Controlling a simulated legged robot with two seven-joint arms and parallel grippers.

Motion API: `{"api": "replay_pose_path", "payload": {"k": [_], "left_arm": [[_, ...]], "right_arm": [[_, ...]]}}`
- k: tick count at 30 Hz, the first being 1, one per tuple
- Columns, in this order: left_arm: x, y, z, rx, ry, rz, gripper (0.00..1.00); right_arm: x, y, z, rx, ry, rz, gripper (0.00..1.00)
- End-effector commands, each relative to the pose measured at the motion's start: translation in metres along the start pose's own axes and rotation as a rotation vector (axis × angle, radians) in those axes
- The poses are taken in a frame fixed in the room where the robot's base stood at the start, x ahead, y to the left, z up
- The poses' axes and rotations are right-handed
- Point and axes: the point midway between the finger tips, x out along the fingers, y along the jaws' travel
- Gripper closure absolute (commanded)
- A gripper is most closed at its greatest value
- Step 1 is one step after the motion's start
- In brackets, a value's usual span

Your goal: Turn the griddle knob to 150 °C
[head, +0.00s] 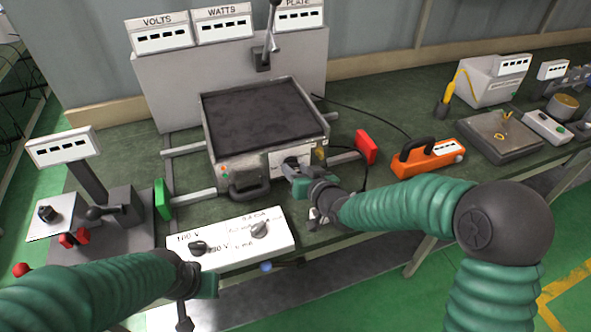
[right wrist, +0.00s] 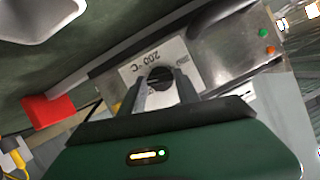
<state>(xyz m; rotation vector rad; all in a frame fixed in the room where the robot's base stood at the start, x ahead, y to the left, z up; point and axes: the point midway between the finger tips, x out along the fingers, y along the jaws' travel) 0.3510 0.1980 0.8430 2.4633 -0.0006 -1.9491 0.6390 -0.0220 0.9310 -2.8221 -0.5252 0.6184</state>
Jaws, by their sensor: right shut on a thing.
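The griddle (head: 262,112) is a metal box with a dark plate, in the middle of the bench. Its round dark knob (right wrist: 159,73) is on the front panel, on a white label plate (right wrist: 140,66) with an upside-down "200 °C" mark in the right wrist view. My right gripper (head: 291,168) reaches the front panel from the right, and its two fingers are shut on the knob. The fingers hide part of the knob, and I cannot read its setting. My left gripper (head: 192,285) is low at the left, in front of the white switch box, and its jaws are unclear.
A white switch box (head: 232,240) with two knobs stands in front of the griddle. A black front handle (head: 248,188), red block (head: 366,147) and green block (head: 162,198) are nearby. An orange device (head: 430,160) with a black handle stands to the right.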

Motion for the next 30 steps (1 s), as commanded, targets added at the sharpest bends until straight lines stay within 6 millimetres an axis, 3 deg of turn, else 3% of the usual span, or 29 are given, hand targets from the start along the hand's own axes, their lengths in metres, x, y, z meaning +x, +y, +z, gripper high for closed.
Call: {"api": "replay_pose_path", "payload": {"k": [1, 12, 29, 30], "left_arm": [[-0.003, 0.0, -0.001, 0.0, 0.0, 0.0, 1.0], [-0.014, 0.0, -0.003, 0.0, 0.0, 0.0, 1.0], [-0.016, 0.0, -0.004, 0.0, 0.0, 0.0, 1.0], [-0.016, 0.0, -0.004, 0.0, 0.0, 0.0, 1.0]], "right_arm": [[-0.001, 0.003, 0.007, 0.036, -0.021, -0.007, 1.0], [-0.001, 0.003, 0.008, 0.203, -0.02, -0.078, 1.0], [0.0, 0.003, 0.009, 0.234, -0.02, -0.092, 1.0], [0.0, 0.003, 0.009, 0.234, -0.02, -0.092, 0.61]]}}
